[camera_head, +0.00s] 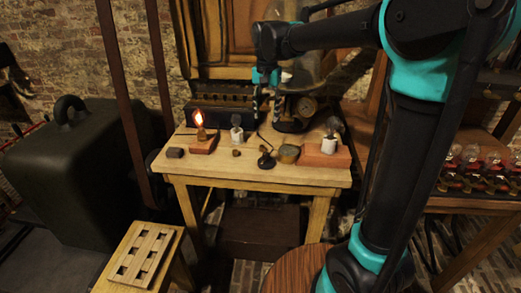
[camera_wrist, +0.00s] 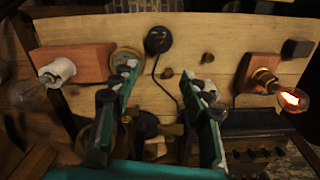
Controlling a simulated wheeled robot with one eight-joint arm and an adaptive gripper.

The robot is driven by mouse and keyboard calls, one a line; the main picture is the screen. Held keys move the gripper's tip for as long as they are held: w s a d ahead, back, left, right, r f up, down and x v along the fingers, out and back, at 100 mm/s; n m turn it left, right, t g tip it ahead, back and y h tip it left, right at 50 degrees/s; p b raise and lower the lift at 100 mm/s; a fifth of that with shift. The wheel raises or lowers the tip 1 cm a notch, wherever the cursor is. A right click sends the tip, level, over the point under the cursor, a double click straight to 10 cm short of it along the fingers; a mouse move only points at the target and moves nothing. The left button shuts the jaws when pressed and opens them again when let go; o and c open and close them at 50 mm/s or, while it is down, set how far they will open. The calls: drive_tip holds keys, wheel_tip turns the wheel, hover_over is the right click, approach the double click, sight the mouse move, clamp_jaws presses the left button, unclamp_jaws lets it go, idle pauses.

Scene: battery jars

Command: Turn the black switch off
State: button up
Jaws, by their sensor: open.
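A small black round piece with a cord, which looks like the black switch (camera_head: 266,160), stands near the middle of the wooden table (camera_head: 250,178). It also shows at the top of the wrist view (camera_wrist: 158,40); its lever position is too small to tell. A lit bulb (camera_head: 199,119) glows on a red block at the left of the table and shows at the right of the wrist view (camera_wrist: 291,99). My gripper (camera_head: 265,102) is open and empty, pointing down above the table's back part. In the wrist view my gripper's two fingers (camera_wrist: 165,82) are wide apart, touching nothing.
An unlit bulb in a white socket (camera_head: 329,146) sits on an orange block at the right. A round brass piece (camera_head: 288,153) lies beside the switch. A small dark block (camera_head: 175,153) lies at the left edge. A dark cabinet and gauge (camera_head: 307,106) stand behind.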

sight(266, 153)
wheel_tip(266, 153, down, 16)
drive_tip(key=shift+f, duration=0.25)
drive_tip(key=shift+c, duration=0.3)
clamp_jaws()
